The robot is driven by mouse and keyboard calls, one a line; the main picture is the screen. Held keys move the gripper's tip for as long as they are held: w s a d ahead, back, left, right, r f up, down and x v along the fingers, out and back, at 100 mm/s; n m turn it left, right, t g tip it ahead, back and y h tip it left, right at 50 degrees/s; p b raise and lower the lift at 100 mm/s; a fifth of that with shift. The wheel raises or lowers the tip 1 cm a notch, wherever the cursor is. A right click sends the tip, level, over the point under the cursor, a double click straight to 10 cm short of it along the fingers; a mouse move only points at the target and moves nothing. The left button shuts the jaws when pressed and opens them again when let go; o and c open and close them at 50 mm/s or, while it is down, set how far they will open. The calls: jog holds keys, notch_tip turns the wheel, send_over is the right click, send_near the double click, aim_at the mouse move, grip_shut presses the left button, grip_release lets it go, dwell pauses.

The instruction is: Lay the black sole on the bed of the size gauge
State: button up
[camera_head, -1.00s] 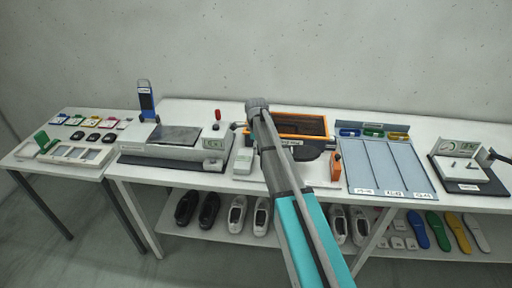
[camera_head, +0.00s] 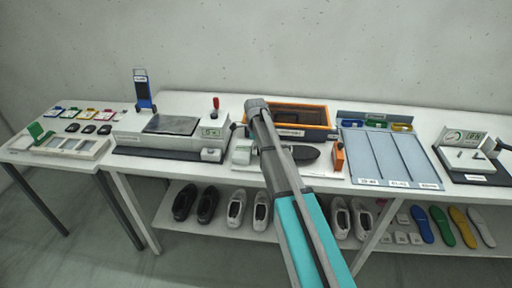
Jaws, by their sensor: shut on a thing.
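The black sole (camera_head: 306,154) shows just right of my forearm. It is level and low over the size gauge, and its left part is hidden behind my arm. The size gauge has a pale base plate (camera_head: 325,174), a light grey block (camera_head: 242,152) at the left and an orange block (camera_head: 338,155) at the right. The sole's visible tip is between my arm and the orange block, apart from that block. I cannot tell whether the sole touches the bed. My gripper and its fingers are hidden behind my own arm.
Behind the gauge stands an orange-rimmed bin (camera_head: 318,133). A grey machine with a flat plate (camera_head: 172,124) is at the left. A blue-grey three-lane tray (camera_head: 375,160) is at the right, then a dial device (camera_head: 466,139). Shoes and coloured insoles lie on the shelf below.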

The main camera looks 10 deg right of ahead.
jog(key=shift+f+b, duration=1.05)
jog(key=shift+f, duration=0.25)
jog(key=o, duration=1.1)
jog(key=shift+o, duration=0.2)
jog(key=shift+r, duration=0.2)
